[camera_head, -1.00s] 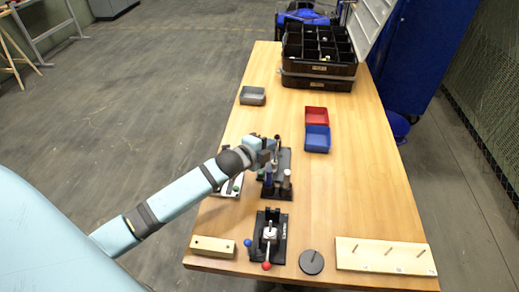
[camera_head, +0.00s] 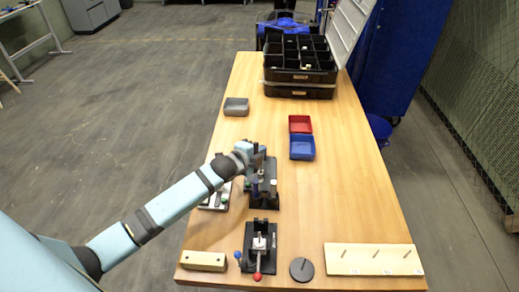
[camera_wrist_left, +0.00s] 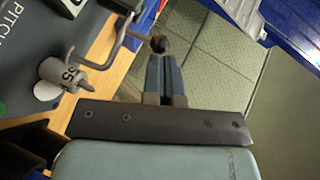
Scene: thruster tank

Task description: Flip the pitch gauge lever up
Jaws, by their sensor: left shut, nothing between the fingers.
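The pitch gauge shows in the left wrist view as a dark grey panel (camera_wrist_left: 30,50) with part of the word "PITCH" on it. A bent metal rod (camera_wrist_left: 112,35) stands off it, and a dark ball knob (camera_wrist_left: 160,44) lies at the fingertips. My left gripper (camera_wrist_left: 165,62) is shut and empty, its tips at or very near the knob; I cannot tell if they touch. In the head view, my left gripper (camera_head: 262,155) is at the far end of a dark fixture (camera_head: 264,198) with upright posts. The lever's position is unclear there, partly hidden by the gripper. My right gripper is out of view.
A second black fixture with a red-knobbed lever (camera_head: 258,272) stands nearer. A wooden block (camera_head: 204,261), a dark disc (camera_head: 301,269) and a pegged board (camera_head: 372,259) line the near edge. Grey (camera_head: 236,107), red (camera_head: 300,124) and blue (camera_head: 302,147) bins sit farther back.

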